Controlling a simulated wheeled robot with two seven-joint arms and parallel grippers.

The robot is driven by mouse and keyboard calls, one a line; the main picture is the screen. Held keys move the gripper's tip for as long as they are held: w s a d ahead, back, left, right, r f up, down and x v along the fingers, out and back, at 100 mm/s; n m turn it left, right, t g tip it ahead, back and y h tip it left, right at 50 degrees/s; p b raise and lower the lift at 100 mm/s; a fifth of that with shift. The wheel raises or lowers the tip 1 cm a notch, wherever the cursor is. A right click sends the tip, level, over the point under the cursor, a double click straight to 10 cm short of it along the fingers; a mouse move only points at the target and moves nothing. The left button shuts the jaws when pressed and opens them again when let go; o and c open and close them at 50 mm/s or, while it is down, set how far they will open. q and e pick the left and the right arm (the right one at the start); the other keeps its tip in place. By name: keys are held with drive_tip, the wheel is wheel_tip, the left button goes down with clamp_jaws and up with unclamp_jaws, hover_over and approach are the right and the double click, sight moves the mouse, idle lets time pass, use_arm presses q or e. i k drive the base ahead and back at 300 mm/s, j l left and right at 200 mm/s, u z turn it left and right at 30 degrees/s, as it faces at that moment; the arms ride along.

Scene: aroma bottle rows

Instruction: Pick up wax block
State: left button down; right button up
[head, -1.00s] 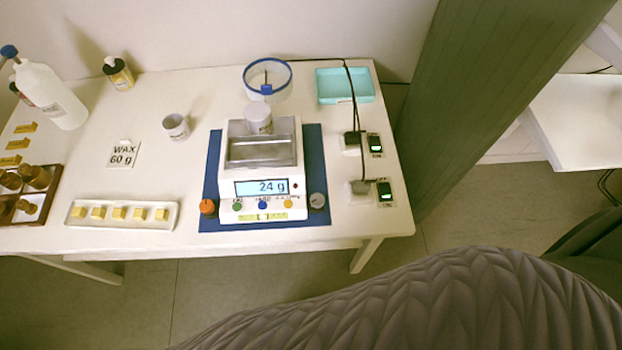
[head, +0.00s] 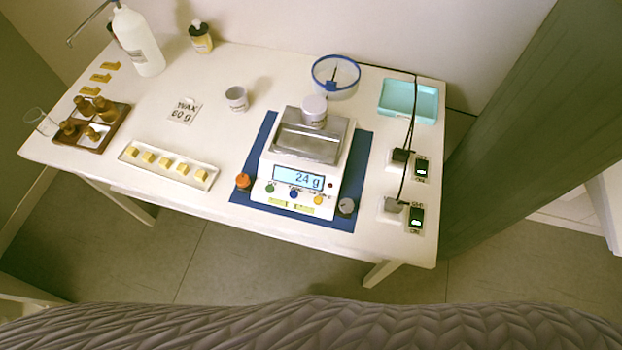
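Several small yellow wax blocks (head: 165,162) sit in a row in a white tray (head: 205,183) near the front edge of the table, left of the scale. A white scale (head: 308,160) on a blue mat (head: 352,188) reads 24 g. A small white lidded-looking cup (head: 314,110) stands on its metal pan. A card (head: 185,110) reading "WAX 60 g" lies behind the tray. Neither of my grippers shows in the head view.
Left are a wooden rack (head: 119,116) with brown bottles, a glass (head: 40,122) and a white bottle (head: 138,42). A grey cup (head: 236,98), a blue-rimmed bowl (head: 336,77) and a teal tray (head: 408,101) stand behind. Black cables and switches (head: 421,169) lie right. A pillar (head: 510,130) stands beyond.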

sight(201, 176)
drive_tip(key=j+u, duration=0.15)
drive_tip(key=u, duration=0.85)
